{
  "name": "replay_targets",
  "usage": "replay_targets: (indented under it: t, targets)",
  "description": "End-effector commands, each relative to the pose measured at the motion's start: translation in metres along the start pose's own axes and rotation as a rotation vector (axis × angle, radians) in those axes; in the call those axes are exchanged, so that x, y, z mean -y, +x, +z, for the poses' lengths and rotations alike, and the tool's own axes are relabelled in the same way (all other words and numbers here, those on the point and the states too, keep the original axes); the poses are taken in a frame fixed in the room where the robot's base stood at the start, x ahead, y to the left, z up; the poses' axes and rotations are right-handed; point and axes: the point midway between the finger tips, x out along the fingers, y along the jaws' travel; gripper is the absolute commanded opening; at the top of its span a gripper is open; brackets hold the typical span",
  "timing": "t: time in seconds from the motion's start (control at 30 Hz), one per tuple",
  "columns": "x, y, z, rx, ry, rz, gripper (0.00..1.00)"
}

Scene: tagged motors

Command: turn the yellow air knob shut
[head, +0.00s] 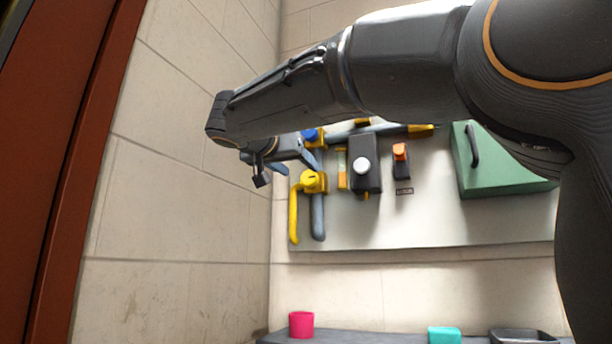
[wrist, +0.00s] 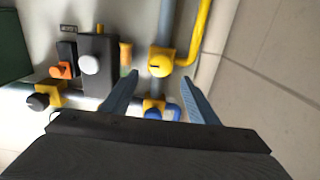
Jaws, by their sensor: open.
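The yellow air knob (head: 314,182) is on a yellow valve body on the wall panel, with a yellow pipe (head: 294,215) bending down from it. In the wrist view, the yellow knob (wrist: 160,66) shows just beyond the fingertips, between their lines, with a dark slot on its face. My gripper (head: 296,166) is open and empty, up and left of the knob in the head view. Its two blue-grey fingers also show in the wrist view (wrist: 160,80), spread apart. I see no contact with the knob; the exact gap is unclear.
A dark box with a white button (head: 361,166), an orange switch (head: 400,152) and a green box (head: 490,175) are to the right. A tiled side wall (head: 180,180) is left.

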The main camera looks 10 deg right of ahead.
Motion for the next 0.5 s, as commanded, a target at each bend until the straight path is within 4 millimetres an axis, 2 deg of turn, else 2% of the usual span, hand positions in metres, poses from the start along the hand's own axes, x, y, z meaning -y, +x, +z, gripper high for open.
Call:
replay_targets:
  t: [0.23,0.5]
  targets:
    - [-0.001,0.039,0.0,0.003,-0.005,0.003,0.54]
    - [-0.001,0.059,0.001,0.002,-0.003,0.002,0.54]
